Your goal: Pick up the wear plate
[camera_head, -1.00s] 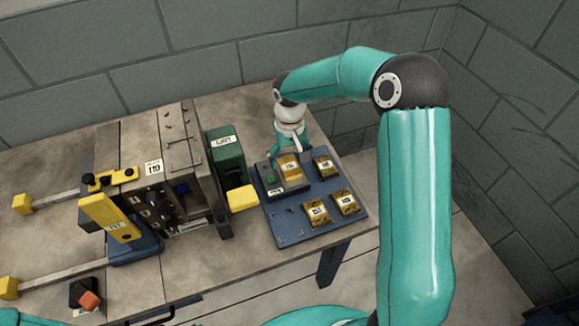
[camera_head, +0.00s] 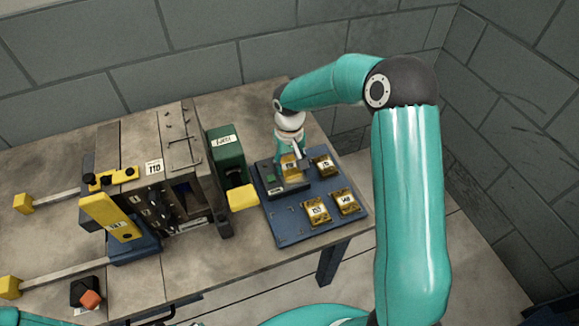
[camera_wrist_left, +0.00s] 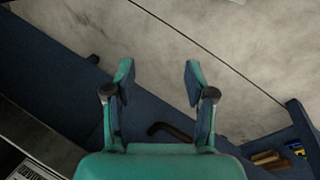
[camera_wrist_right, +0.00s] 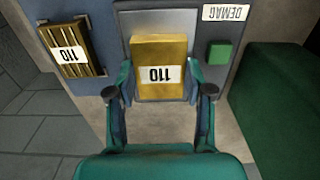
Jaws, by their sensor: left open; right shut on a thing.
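A smooth gold wear plate labelled 110 (camera_wrist_right: 158,50) lies between the fingers of my right gripper (camera_wrist_right: 160,88) in the right wrist view. My right gripper is shut on it. In the head view my right gripper (camera_head: 291,158) is over the grey unit with the green button, and the gold plate (camera_head: 289,167) is partly hidden by it. I cannot tell whether the plate is clear of the surface under it. In the left wrist view my left gripper (camera_wrist_left: 158,82) is open and empty above a pale worktop.
Several dark-gold grooved plates, one of them (camera_head: 317,211), lie on the blue board (camera_head: 288,232). A green block (camera_head: 226,152) and a yellow block (camera_head: 243,197) stand left of it. The mould (camera_head: 178,165) is further left. An orange-topped black box (camera_head: 84,292) sits at the front left.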

